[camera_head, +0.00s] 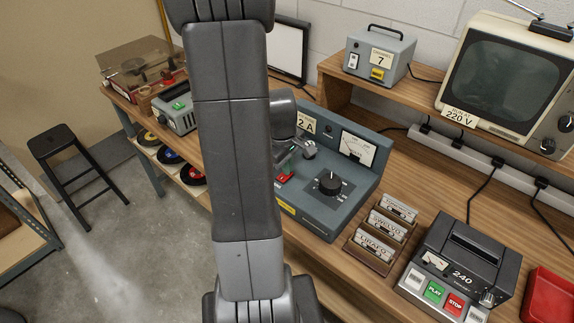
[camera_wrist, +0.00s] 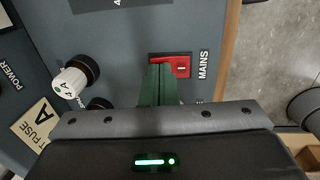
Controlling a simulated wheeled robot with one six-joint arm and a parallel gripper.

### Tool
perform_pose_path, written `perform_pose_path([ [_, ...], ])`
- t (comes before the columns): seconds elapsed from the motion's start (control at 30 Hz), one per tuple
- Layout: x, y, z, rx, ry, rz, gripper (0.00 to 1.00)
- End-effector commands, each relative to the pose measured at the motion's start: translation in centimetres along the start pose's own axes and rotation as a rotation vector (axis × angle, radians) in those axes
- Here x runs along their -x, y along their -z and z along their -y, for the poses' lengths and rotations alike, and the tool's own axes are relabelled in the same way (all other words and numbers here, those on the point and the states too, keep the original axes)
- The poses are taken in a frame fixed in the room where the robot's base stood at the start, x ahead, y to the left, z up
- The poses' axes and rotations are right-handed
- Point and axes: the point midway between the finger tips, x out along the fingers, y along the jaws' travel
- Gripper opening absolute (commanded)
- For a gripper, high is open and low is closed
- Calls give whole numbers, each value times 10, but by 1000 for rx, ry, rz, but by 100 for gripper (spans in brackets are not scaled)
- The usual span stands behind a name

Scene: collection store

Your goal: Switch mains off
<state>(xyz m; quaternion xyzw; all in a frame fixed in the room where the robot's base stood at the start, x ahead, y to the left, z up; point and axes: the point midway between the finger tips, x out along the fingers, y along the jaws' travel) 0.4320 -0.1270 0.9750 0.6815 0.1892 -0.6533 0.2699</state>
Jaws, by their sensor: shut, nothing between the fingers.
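The mains switch (camera_wrist: 181,68) is a red rocker with a white mark, set in the blue-grey panel of the bench unit (camera_head: 318,222). The "MAINS" label (camera_wrist: 203,65) is beside it. In the head view the red switch (camera_head: 286,177) shows just right of my arm. My gripper (camera_wrist: 160,70) is shut and empty, its green fingertips over the left part of the switch in the wrist view, covering some of it. I cannot tell whether they touch it.
Near the fingers are a white fuse cap (camera_wrist: 72,80) and a dark round part (camera_wrist: 99,103). The unit also carries a black dial (camera_head: 330,183) and a meter (camera_head: 357,150). A cassette rack (camera_head: 376,266) and a tape recorder (camera_head: 462,262) stand to the right on the bench.

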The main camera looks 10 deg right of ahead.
Motion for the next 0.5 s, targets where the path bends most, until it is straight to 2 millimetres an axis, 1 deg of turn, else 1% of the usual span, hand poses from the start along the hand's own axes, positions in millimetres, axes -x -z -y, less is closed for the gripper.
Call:
perform_pose_path([
  [0.13,-7,0,-1,-1,0,0,0],
  [0.2,-4,0,-1,-1,0,1,0],
  [0.5,-4,0,2,1,2,2,0],
])
